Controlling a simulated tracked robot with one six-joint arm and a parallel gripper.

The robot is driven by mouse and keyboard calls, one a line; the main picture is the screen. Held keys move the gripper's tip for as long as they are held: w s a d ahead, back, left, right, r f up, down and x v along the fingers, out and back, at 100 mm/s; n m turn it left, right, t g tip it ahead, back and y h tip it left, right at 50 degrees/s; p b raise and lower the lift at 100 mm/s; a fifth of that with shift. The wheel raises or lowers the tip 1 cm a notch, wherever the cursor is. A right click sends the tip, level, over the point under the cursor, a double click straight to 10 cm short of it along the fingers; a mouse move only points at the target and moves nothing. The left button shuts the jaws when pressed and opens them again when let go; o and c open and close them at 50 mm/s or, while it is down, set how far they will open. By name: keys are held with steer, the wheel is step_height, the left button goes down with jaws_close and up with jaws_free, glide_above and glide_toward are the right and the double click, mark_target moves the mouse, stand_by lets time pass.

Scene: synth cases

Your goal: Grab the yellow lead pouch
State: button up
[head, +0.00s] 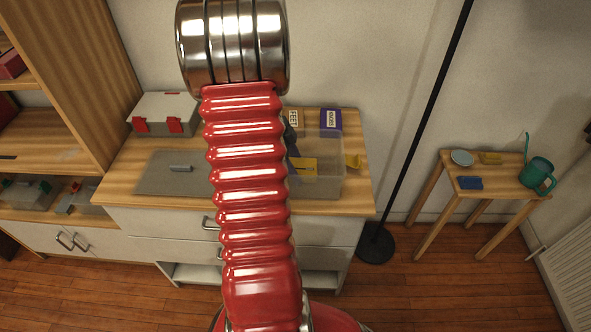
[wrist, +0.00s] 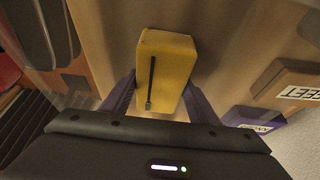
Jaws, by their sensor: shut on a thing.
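The yellow pouch (wrist: 166,72), a boxy block with a dark zip-like line along its face, is in the wrist view. My gripper (wrist: 160,90) has its two purple fingers on either side of it and is shut on it. In the head view my red arm covers much of the cabinet top, and I cannot clearly make out the pouch there.
A clear bin (head: 325,180) with yellow parts stands on the wooden cabinet top (head: 358,190). Behind it are a box marked FEET (head: 294,118) and a purple labelled box (head: 331,121). A red-latched case (head: 163,113) and a grey mat (head: 150,180) are left. A black lamp pole (head: 425,115) stands right.

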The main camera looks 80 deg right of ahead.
mark_target(296, 165)
steer(key=shift+r, duration=0.1)
step_height(296, 165, up, 10)
steer(key=shift+f, duration=0.1)
stand_by(0.3)
stand_by(0.4)
